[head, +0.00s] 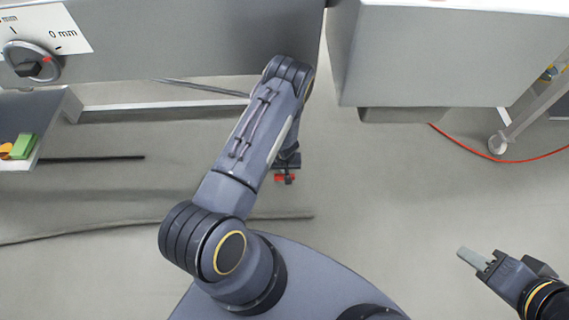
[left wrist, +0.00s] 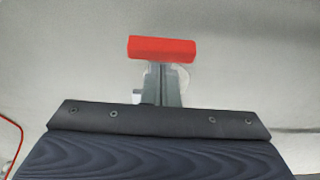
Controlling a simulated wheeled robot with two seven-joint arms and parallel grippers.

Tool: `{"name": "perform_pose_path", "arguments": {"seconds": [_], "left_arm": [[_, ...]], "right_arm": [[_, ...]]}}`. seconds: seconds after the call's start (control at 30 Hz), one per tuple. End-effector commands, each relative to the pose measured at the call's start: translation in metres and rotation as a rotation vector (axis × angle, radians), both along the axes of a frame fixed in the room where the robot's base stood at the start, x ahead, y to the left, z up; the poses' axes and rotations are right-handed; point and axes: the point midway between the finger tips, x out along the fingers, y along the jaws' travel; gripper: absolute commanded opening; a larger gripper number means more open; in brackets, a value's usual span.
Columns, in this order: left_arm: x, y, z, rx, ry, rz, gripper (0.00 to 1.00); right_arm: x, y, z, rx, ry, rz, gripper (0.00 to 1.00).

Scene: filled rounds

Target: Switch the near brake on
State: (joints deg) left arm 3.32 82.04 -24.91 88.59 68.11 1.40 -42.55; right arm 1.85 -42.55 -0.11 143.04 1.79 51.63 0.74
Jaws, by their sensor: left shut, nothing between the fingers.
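The near brake shows as a red pedal (left wrist: 162,48), a short bar lying crosswise in the upper middle of the left wrist view. In the head view a small red part (head: 285,178) shows just below the end of my left arm, partly covered by dark parts. My left gripper (left wrist: 162,72) is shut and empty. Its grey fingers point at the red bar and overlap its lower edge in the picture; I cannot tell whether they touch it. A pale rounded part, perhaps a wheel, is mostly hidden behind them. My right gripper (head: 468,256) is at the lower right, clear of everything; its opening is unclear.
A large grey cabinet (head: 400,60) stands at upper right. A grey panel with a dial (head: 32,63) is at upper left, above a shelf with a green block (head: 22,146). A trolley caster (head: 497,145) and a red cable (head: 462,147) are at right. Floor around is mostly clear.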

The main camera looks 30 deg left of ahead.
Motion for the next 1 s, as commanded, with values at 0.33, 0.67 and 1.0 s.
{"name": "perform_pose_path", "arguments": {"seconds": [0.33,0.67,1.0], "left_arm": [[-0.002,-0.001,-0.005,0.0,0.0,-0.001,0.0],[-0.002,0.0,-0.01,0.008,-0.016,0.004,0.0],[-0.001,0.0,-0.013,0.033,-0.054,0.001,0.0]], "right_arm": [[0.0,0.0,-0.002,0.0,0.0,0.0,0.36],[0.0,0.0,-0.013,0.0,0.0,0.0,0.36],[0.0,0.0,-0.027,0.0,0.0,0.0,0.36]]}}
